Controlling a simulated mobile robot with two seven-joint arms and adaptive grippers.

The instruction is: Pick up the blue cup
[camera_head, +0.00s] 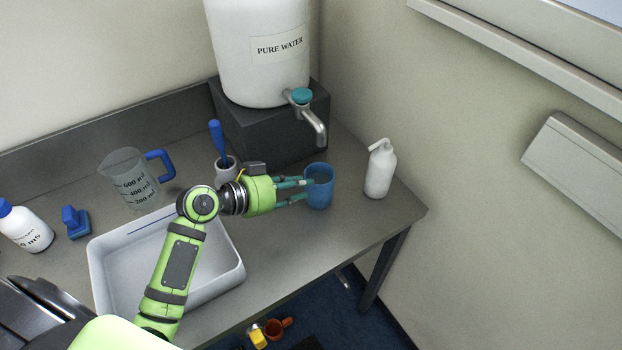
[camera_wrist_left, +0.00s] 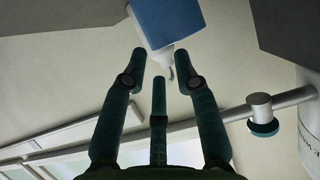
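The blue cup (camera_head: 321,192) stands upright on the grey table, in front of the tap and left of the white bottle. My left gripper (camera_head: 307,189) reaches it from the left, with its fingers level with the cup's side. In the left wrist view, the cup (camera_wrist_left: 165,20) is at the top, just beyond the spread fingertips of my left gripper (camera_wrist_left: 160,62). The gripper is open and empty. I cannot tell whether a fingertip touches the cup. My right gripper is not in view.
A pure water tank (camera_head: 258,60) with a metal tap (camera_head: 313,125) stands on a dark block (camera_head: 260,140) behind. A white bottle (camera_head: 380,172) is close on the cup's right. A white tray (camera_head: 228,270) lies under my left arm. A measuring jug (camera_head: 130,180) stands left.

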